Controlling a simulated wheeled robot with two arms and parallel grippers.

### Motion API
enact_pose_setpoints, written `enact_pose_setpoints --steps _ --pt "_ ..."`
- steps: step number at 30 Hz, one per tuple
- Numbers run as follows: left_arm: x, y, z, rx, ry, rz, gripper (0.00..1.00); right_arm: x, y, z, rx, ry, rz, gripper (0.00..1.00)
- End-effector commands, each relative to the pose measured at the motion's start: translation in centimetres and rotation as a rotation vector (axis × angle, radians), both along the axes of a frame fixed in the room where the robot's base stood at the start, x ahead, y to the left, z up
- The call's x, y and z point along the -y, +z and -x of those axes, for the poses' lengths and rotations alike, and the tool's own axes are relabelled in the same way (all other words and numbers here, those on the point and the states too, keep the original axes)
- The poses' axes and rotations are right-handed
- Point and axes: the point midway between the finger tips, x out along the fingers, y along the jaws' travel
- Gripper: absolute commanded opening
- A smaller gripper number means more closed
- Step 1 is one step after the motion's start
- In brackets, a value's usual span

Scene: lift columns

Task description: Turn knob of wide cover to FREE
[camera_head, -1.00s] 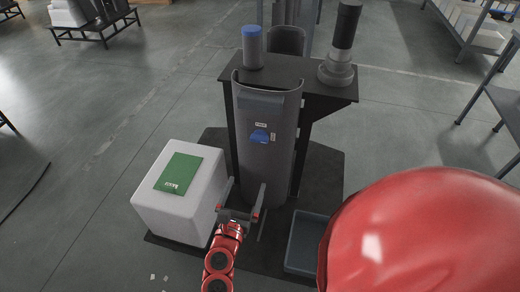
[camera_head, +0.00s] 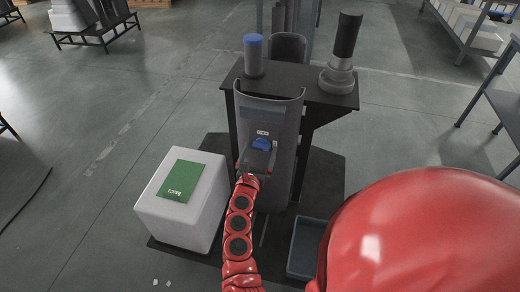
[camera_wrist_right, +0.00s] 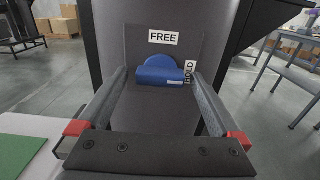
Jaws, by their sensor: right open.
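The wide grey cover (camera_head: 284,112) stands upright on the column in the head view, with a blue knob (camera_head: 262,144) on its front. In the wrist view the knob (camera_wrist_right: 158,69) has a horizontal grip bar with a pale mark at its right end, on the side of the HOLD label (camera_wrist_right: 188,72). The FREE label (camera_wrist_right: 163,37) is above the knob. My right gripper (camera_head: 257,160) is open in front of the cover. Its fingers lie on either side of the knob, with gaps visible. My left gripper is not in view.
A white box (camera_head: 157,217) with a green sheet (camera_head: 182,181) stands left of the column. A blue-grey tray (camera_head: 303,263) lies on the floor at right. A blue-capped cylinder (camera_head: 253,57) and a dark-topped post (camera_head: 345,45) stand on the black top.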

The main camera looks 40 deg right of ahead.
Motion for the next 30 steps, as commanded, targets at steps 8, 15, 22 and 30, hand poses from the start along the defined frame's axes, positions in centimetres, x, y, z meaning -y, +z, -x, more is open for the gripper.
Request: enact_pose_setpoints --steps 8,15,22,30 --pt "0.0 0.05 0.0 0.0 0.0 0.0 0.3 0.33 -0.09 -0.27 -0.001 0.0 -0.001 1.0" --pt "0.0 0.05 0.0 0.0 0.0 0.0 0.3 0.32 -0.08 -0.26 -0.001 0.0 -0.001 0.69" --pt "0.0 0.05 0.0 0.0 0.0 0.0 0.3 0.3 -0.08 -0.26 -0.001 0.0 -0.001 0.28" --pt "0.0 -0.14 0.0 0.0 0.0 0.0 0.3 0.32 -0.17 -0.23 -0.013 -0.001 0.009 0.19"
